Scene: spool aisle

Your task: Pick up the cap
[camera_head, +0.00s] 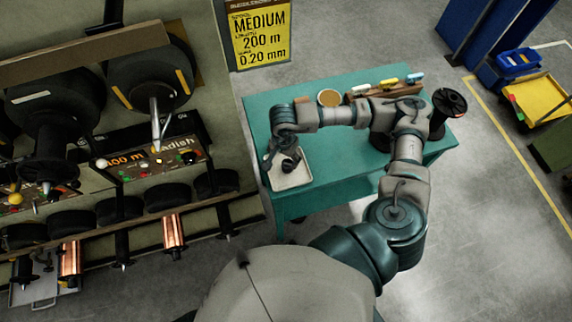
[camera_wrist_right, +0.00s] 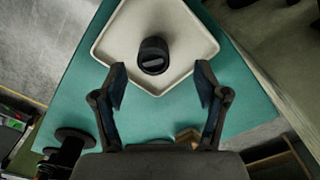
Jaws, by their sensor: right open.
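The cap is a small dark round piece; it sits in a pale square tray and shows in the right wrist view (camera_wrist_right: 153,54) and partly in the head view (camera_head: 289,164). The tray (camera_head: 293,180) lies at the left end of the teal table, and its rim shows in the wrist view (camera_wrist_right: 203,36). My right gripper (camera_head: 277,158) reaches down over the tray. In the wrist view my right gripper (camera_wrist_right: 160,70) is open, its two fingers apart with the cap just beyond and between the tips. Nothing is held. My left gripper is not in view.
On the teal table (camera_head: 258,112) are a round brown disc (camera_head: 328,98), a wooden holder with coloured pieces (camera_head: 387,86) and a black spool (camera_head: 449,103). A rack of spools (camera_head: 165,195) stands close on the left. Blue and yellow bins (camera_head: 540,98) are at the right.

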